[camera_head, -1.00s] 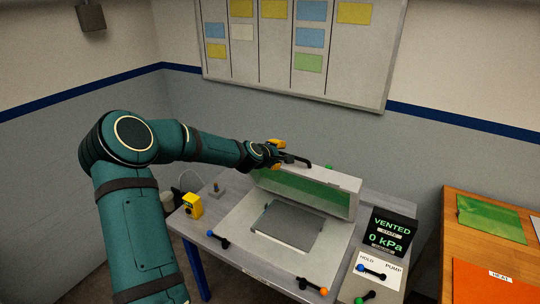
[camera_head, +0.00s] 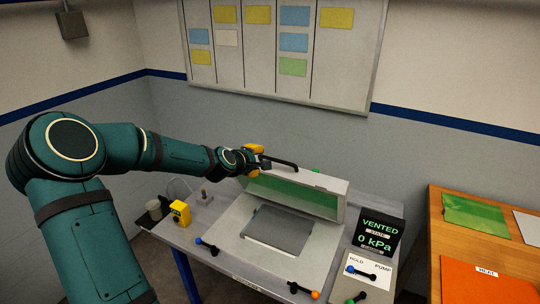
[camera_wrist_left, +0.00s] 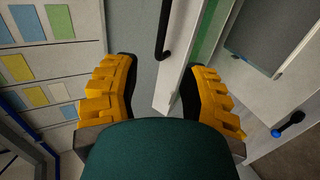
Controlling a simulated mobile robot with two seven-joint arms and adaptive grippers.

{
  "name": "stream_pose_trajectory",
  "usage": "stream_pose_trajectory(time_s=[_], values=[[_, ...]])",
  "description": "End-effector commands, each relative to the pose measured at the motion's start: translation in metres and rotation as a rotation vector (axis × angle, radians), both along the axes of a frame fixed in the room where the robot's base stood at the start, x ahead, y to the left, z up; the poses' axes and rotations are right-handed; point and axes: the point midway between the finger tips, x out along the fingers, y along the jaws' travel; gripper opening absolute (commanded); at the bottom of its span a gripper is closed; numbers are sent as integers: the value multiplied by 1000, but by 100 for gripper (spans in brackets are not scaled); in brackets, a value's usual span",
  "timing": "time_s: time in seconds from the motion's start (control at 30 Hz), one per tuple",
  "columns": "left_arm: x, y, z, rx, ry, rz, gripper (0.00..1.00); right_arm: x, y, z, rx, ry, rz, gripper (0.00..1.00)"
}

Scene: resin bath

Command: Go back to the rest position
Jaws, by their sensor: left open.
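My left arm comes in from the left in the head view. Its yellow-fingered gripper (camera_head: 256,162) is at the raised lid (camera_head: 300,196) of the bench machine, close to the lid's black handle (camera_head: 280,163). In the left wrist view the two fingers of the left gripper (camera_wrist_left: 160,76) are spread apart with nothing held between them. The handle (camera_wrist_left: 163,30) lies beyond the fingertips there; whether anything touches is unclear. The lid stands open over a grey plate (camera_head: 278,228). My right gripper is in neither view.
A display (camera_head: 379,234) reads VENTED, 0 kPa, above a lever panel (camera_head: 370,270). A wooden table (camera_head: 450,235) with coloured sheets is at right. A board (camera_head: 350,85) hangs on the wall behind.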

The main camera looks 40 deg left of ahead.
Motion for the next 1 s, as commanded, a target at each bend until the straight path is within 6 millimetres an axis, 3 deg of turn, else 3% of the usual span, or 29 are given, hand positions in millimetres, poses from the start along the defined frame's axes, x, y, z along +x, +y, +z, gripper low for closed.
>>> stream_pose_trajectory(time_s=[0.27,0.37,0.47,0.67,0.87,1.0], values=[[1,-2,-2,-1,2,-4,43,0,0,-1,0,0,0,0],[5,-16,-17,-1,19,-38,43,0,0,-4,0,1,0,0],[12,-49,-50,6,60,-118,43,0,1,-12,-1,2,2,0],[15,-151,-142,52,185,-373,43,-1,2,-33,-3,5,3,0],[-11,-256,-227,133,311,-663,43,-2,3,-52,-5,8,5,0],[-46,-321,-279,211,396,-876,43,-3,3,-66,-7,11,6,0]])
